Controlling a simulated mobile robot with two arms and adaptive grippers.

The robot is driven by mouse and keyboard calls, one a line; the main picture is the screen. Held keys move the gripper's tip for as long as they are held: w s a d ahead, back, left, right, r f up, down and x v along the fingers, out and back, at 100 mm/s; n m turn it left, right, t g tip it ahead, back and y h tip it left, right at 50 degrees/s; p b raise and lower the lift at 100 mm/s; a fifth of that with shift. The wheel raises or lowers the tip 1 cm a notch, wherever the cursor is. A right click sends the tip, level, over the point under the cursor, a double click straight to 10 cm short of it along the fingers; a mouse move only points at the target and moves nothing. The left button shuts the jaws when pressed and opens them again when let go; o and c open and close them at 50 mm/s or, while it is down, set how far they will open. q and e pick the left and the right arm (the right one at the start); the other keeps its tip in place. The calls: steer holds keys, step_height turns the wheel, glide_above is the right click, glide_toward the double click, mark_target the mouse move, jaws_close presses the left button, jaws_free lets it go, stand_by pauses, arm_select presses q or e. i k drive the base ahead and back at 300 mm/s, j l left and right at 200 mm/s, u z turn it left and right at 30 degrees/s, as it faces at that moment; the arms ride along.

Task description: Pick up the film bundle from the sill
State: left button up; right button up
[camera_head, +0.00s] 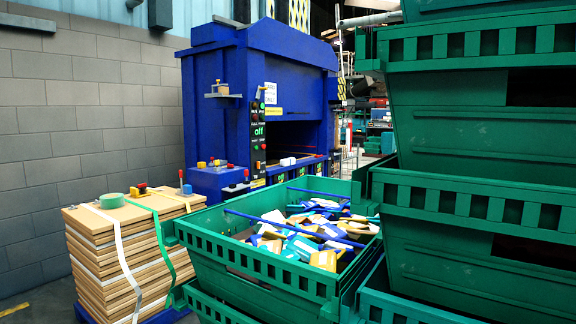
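A small white item (288,161) lies on the sill (304,167) of the blue machine's dark opening. It looks like the film bundle, but it is too small to be sure. The blue machine (222,130) stands beyond the green crate, against the grey wall's right end. Neither of my grippers shows in the head view, and nothing is seen touching the white item.
A green crate (262,279) full of coloured packets, with blue bars across it, stands in front of the machine. Tall stacked green crates (472,146) block the right. Strapped flat cardboard (98,262) bearing a green tape roll (112,200) stands left. Floor shows at lower left.

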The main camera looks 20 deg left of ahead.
mark_target(289, 161)
steer(key=u, duration=0.55)
steer(key=i+j+u, duration=0.1)
steer(key=j+u, duration=0.15)
steer(key=j, duration=0.2)
steer(key=i+j+u, duration=0.2)
steer(key=j, duration=0.2)
steer(key=i+j+u, duration=0.1)
steer(key=j+u, duration=0.15)
steer(key=j, duration=0.15)
steer(key=i+j+u, duration=0.9)
steer(key=i, duration=0.3)
steer(key=i+z, duration=0.45)
steer(key=i+j+z, duration=0.2)
steer(key=i+z, duration=0.25)
steer(key=i+l+z, duration=0.25)
steer(key=i+z, duration=0.7)
steer(key=i+j+z, duration=0.1)
steer(key=i+z, duration=0.5)
steer(key=i, duration=2.45)
